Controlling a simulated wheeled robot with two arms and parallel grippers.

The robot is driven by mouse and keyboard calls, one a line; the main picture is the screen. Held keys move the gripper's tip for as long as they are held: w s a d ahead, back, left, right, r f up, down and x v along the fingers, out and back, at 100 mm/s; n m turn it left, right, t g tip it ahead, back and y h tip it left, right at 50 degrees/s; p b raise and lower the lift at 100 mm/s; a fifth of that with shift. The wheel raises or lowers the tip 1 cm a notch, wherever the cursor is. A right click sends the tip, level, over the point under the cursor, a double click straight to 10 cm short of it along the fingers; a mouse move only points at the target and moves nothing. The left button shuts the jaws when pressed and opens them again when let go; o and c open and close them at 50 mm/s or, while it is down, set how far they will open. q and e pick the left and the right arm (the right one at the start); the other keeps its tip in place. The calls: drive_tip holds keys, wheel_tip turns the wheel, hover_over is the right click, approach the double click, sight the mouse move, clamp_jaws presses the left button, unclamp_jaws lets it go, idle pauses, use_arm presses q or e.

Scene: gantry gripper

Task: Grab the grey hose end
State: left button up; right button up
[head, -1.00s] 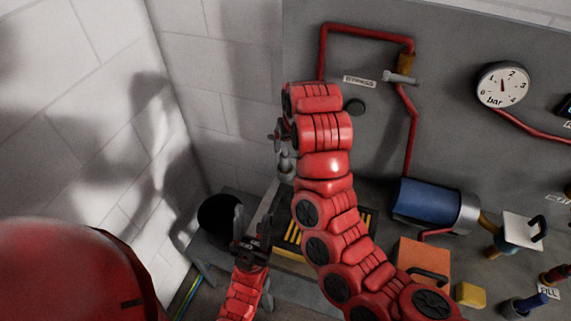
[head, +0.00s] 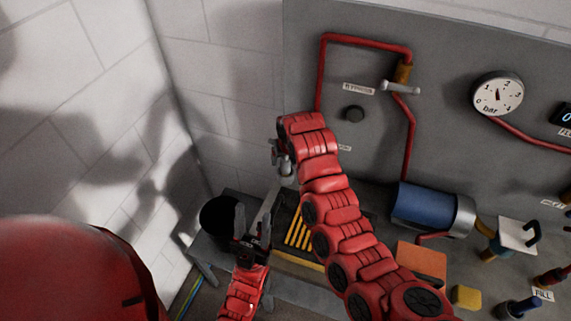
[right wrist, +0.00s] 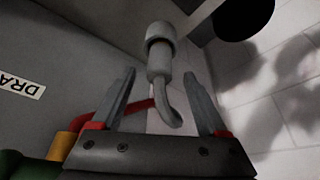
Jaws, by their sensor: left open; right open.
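The grey hose end (right wrist: 160,55) is a grey cylinder with a narrower collar and a curved grey tube, seen in the right wrist view. In the picture it lies between the fingers of my right gripper (right wrist: 158,76), which are open with gaps on both sides; I cannot tell the depth between them. In the head view a small grey piece (head: 286,167), probably the hose end, shows just below my right gripper (head: 276,150), which is partly hidden by its own red arm. My left gripper (head: 252,226) is open and empty, low in front of the bench.
A black round container (head: 217,213) stands on the grey bench (head: 232,256) at left, beside a black and yellow striped grating (head: 299,231). A grey panel behind carries red pipes, a valve handle (head: 400,88) and a gauge (head: 497,93). A blue cylinder (head: 422,204) is right of my arm.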

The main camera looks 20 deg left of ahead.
sight(286, 169)
drive_tip(key=shift+p+x, duration=0.5)
drive_tip(key=shift+x, duration=0.9)
clamp_jaws()
